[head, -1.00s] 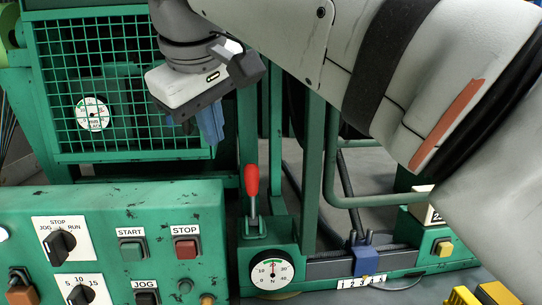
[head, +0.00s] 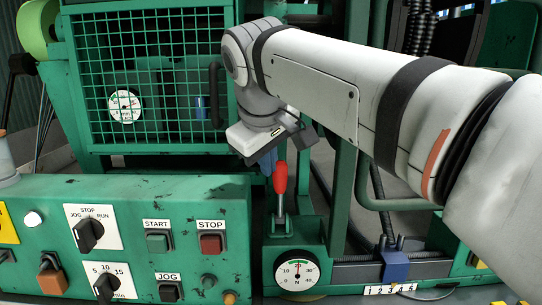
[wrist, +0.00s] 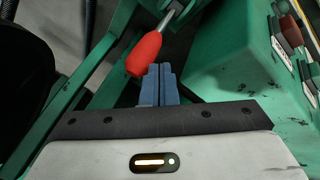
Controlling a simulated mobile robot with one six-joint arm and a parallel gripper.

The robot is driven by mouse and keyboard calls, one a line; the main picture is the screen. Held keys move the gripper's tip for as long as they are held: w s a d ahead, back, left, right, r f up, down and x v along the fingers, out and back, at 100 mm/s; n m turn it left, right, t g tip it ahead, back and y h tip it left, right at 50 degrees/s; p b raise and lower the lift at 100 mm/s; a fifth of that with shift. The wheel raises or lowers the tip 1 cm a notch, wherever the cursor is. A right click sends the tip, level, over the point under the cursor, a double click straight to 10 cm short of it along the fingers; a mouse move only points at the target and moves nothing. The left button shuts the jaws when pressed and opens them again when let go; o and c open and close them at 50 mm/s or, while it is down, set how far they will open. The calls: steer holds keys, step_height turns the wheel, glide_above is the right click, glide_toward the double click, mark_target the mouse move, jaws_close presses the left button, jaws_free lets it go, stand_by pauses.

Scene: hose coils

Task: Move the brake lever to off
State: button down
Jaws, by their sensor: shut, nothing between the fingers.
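The brake lever (head: 280,178) has a red grip on a thin metal rod. It stands nearly upright from a green base above a round dial. My gripper (head: 268,163) has blue fingers, shut and empty, just left of the top of the red grip in the head view. In the wrist view the red lever grip (wrist: 144,54) lies just beyond the shut fingertips (wrist: 160,70), slightly to the left. I cannot tell whether they touch. No off marking for the lever is readable.
A green control panel (head: 130,190) with knobs and START, STOP and JOG buttons stands left of the lever. The round dial (head: 297,273) is below it. A mesh guard (head: 150,60) is behind at left, and green frame posts (head: 340,195) rise to the right.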

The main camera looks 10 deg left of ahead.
steer(key=shift+w+d+f, duration=0.1)
steer(key=shift+w, duration=0.05)
steer(key=w+g+p, duration=0.1)
steer(key=p, duration=0.2)
steer(key=w+g+p, duration=0.1)
steer(key=p, duration=0.3)
steer(key=shift+w+a+g+h+p, duration=0.3)
steer(key=shift+w+a, duration=0.05)
steer(key=shift+s+f, duration=0.1)
stand_by(0.4)
